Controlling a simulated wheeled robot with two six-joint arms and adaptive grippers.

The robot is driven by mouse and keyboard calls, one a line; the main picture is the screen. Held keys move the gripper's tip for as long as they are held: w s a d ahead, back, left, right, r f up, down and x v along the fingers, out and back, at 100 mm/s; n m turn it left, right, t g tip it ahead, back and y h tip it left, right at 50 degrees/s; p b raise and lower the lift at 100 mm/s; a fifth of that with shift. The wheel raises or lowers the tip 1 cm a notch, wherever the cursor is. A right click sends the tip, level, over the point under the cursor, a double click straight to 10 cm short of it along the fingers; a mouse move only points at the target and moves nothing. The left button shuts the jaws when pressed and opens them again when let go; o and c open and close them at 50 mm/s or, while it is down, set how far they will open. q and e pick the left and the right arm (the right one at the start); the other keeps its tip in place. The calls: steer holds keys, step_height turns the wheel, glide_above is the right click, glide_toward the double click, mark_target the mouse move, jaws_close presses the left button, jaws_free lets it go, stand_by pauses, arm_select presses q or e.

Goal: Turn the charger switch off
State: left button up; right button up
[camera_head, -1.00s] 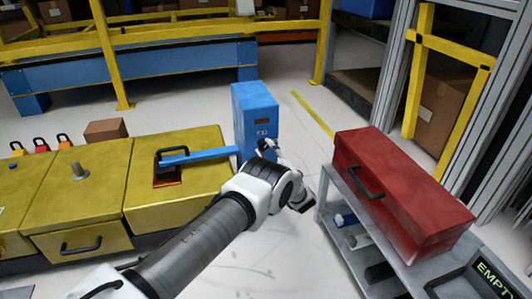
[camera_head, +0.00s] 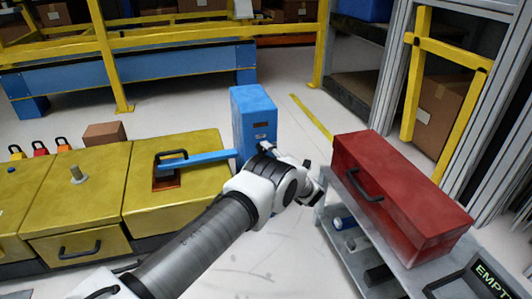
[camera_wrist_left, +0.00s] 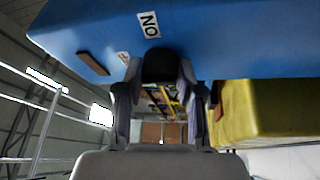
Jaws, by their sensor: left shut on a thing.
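The blue charger box (camera_head: 254,105) stands upright on the floor beyond the yellow bench. In the left wrist view its blue face (camera_wrist_left: 235,35) fills the top, with an "ON" label (camera_wrist_left: 149,24) and a second small label (camera_wrist_left: 122,57) I cannot read. The black charger switch (camera_wrist_left: 163,66) sits below "ON", between the fingers of my left gripper (camera_wrist_left: 160,88), which is shut on it. In the head view my left gripper (camera_head: 264,149) is at the charger's front, small and partly hidden by my arm. The switch's exact angle cannot be told. My right gripper is not in view.
A blue bar (camera_head: 198,157) runs from the yellow bench (camera_head: 205,193) to the charger. A red toolbox (camera_head: 405,195) sits on a grey cart (camera_head: 337,200) at right. Open floor lies between bench and cart.

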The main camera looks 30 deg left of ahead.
arm_select(q)
steer(key=o, duration=1.2)
steer(key=shift+c, duration=0.2)
steer(key=v, duration=1.2)
